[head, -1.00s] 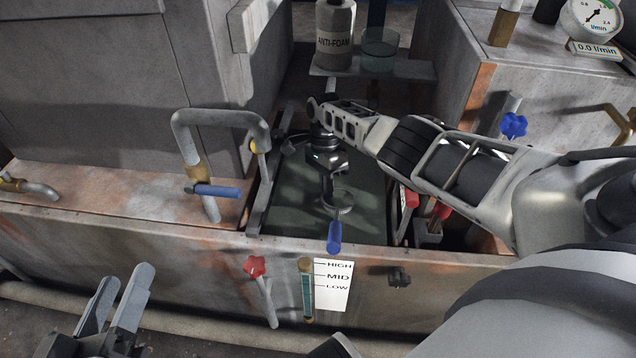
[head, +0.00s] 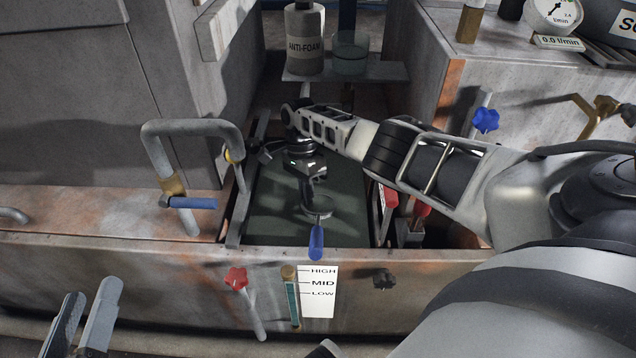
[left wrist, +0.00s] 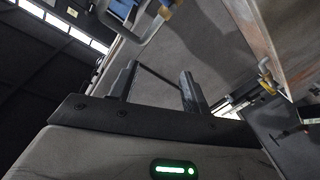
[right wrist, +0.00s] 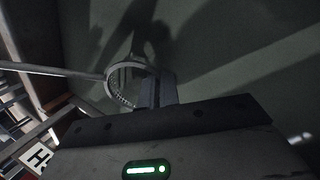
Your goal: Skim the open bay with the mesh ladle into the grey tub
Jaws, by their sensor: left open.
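The mesh ladle (head: 316,243) is over the open bay (head: 270,218) of dark green liquid in the head view. Its blue handle end points at the front wall, and its round rim shows in the right wrist view (right wrist: 112,86). My right gripper (head: 308,187) reaches down over the bay. Its fingers are together at the ladle's rim and appear shut on it; the exact grip is hard to see. A small grey box (head: 410,236), possibly the grey tub, sits right of the bay, partly hidden by my arm. My left gripper (head: 92,291) is open and empty before the front wall.
A bent grey pipe with a blue handle (head: 190,203) stands left of the bay. The anti-foam bottle (head: 304,45) and a glass jar (head: 350,55) stand on a shelf behind. A red knob (head: 236,278) and the level label (head: 318,292) are on the front wall.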

